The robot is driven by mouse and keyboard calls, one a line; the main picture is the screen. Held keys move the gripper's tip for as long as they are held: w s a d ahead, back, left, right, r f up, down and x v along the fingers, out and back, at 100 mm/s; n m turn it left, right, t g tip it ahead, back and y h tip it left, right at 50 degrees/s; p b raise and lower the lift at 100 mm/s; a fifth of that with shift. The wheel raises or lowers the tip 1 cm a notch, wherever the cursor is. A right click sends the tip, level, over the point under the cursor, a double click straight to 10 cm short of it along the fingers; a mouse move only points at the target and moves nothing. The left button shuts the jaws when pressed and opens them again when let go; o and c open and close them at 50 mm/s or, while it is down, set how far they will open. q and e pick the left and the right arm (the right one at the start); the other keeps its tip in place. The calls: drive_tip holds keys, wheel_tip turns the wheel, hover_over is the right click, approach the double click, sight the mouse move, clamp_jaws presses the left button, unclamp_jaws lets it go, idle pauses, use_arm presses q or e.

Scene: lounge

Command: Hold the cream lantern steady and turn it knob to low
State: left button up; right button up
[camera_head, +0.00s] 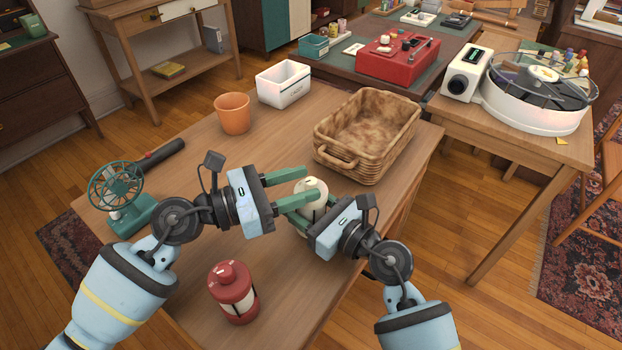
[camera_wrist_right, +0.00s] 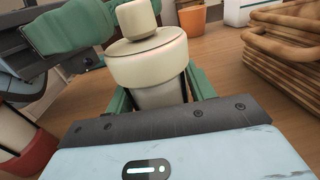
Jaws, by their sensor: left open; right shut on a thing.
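The cream lantern (camera_head: 313,190) stands on the wooden table, partly hidden by both grippers. In the right wrist view its pale round top (camera_wrist_right: 147,62) carries a small knob (camera_wrist_right: 136,18). My right gripper (camera_head: 312,210) is shut on the lantern's body; its green fingers flank it in the wrist view (camera_wrist_right: 160,95). My left gripper (camera_head: 305,186) is open, its green fingers pointing right towards the lantern's top. In the wrist view a left finger (camera_wrist_right: 70,28) is just left of the knob. Whether it touches the lantern is unclear.
A red lantern (camera_head: 233,292) stands in front of my left gripper. A green fan (camera_head: 118,186) is at the left. An orange cup (camera_head: 232,113), a white bin (camera_head: 283,84) and a wicker basket (camera_head: 365,135) stand behind.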

use_arm(q)
drive_tip(key=shift+x, duration=1.35)
clamp_jaws()
